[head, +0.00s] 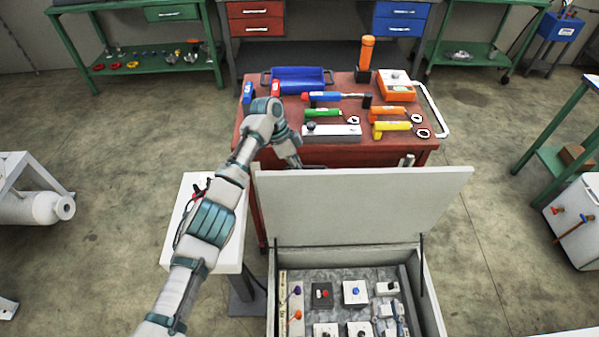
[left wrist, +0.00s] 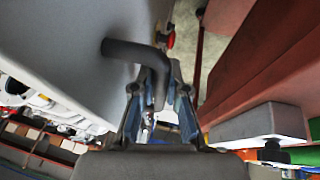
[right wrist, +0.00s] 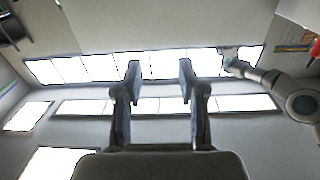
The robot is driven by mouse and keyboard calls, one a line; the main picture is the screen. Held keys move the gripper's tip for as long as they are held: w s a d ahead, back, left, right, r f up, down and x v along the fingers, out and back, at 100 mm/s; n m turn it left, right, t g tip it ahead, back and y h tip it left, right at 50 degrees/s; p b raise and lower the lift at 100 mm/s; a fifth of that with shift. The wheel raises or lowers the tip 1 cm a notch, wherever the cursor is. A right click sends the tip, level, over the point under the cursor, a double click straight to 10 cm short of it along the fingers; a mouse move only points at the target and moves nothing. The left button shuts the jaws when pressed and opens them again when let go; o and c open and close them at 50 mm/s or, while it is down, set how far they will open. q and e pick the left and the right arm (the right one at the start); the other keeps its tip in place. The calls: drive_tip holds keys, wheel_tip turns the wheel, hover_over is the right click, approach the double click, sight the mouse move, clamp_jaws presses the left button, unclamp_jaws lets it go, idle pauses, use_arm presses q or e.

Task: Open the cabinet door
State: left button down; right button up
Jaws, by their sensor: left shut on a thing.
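The cabinet is a light grey box (head: 432,300) at the bottom middle of the head view. Its flat door (head: 360,205) stands raised on the far side, with the inside showing. In the left wrist view, the door's outer face (left wrist: 60,40) fills the left side and carries a black bent handle (left wrist: 132,51). My left gripper (left wrist: 158,88) is shut on this handle. In the head view my left arm reaches over the door's left side, and its gripper is hidden behind the door. My right gripper (right wrist: 158,70) is open and empty, facing ceiling lights.
A red tool cart (head: 340,153) with several tools stands right behind the door. Inside the cabinet is a panel (head: 335,275) with switches and knobs. A white stand (head: 190,225) is left of the cabinet. Floor (head: 490,200) is clear to the right.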

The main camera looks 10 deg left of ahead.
use_arm(q)
drive_tip(key=shift+w+a+f+b, duration=0.15)
drive_tip(key=shift+w+f+b, duration=0.25)
drive_tip(key=shift+b, duration=0.25)
use_arm(e)
drive_tip(key=r+t, duration=0.3)
drive_tip(key=r, duration=0.1)
drive_tip(key=shift+s+a+t+y, duration=0.15)
drive_tip(key=shift+a+t+y, duration=0.15)
drive_tip(key=shift+y, duration=0.1)
use_arm(q)
drive_tip(key=c, duration=1.3)
unclamp_jaws()
drive_tip(key=shift+w, duration=0.1)
drive_tip(key=shift+o, duration=0.6)
drive_tip(key=shift+w, duration=0.15)
drive_tip(key=shift+r, duration=0.3)
use_arm(e)
drive_tip(key=shift+r, duration=0.2)
